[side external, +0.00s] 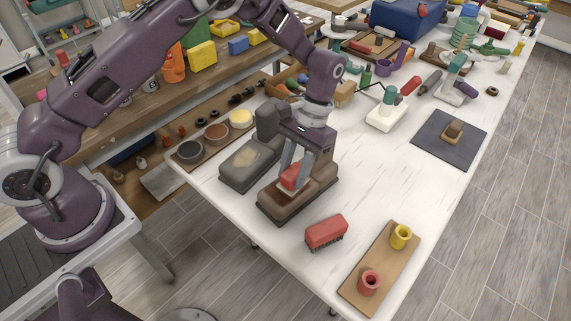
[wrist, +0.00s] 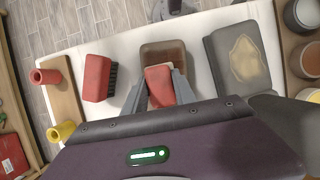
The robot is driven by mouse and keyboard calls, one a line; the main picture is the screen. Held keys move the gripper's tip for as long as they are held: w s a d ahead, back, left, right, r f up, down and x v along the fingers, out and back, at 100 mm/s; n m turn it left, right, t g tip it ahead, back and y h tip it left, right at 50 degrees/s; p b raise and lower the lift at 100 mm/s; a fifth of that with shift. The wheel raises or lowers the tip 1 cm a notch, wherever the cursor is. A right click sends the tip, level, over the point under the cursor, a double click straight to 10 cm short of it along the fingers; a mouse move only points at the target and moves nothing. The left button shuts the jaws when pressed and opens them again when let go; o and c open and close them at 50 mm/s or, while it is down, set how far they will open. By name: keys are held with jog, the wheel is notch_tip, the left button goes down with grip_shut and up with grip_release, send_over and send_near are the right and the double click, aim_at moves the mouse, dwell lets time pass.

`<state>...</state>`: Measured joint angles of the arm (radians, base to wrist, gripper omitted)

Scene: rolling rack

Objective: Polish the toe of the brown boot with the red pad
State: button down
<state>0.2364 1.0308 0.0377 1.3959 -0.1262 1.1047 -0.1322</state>
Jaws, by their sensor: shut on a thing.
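The brown boot (side external: 270,206) lies on the white table near its front edge, its toe toward the lower left in the side view. In the wrist view the boot's toe (wrist: 164,50) shows just beyond the pad. My gripper (side external: 292,182) is shut on the red pad (side external: 290,176), and in the wrist view its fingers sit on both sides of the red pad (wrist: 160,87). The pad is over the top of the boot, behind the toe; I cannot tell if it touches. My gripper hides part of the boot.
A grey boot (side external: 238,176) with a pale patch stands close beside the brown boot. A red brush (side external: 326,231) lies to the right, and beyond it a wooden board (side external: 384,262) holds a red and a yellow cup. Several round tins (side external: 216,132) line the left edge.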

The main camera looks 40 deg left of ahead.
jog(key=d, duration=0.3)
jog(key=shift+s+d, duration=0.1)
jog(key=shift+s, duration=0.05)
jog(key=shift+d+r, duration=0.1)
jog(key=shift+r, duration=0.15)
notch_tip(320, 180, up, 8)
jog(key=shift+f, duration=0.2)
dwell(0.7)
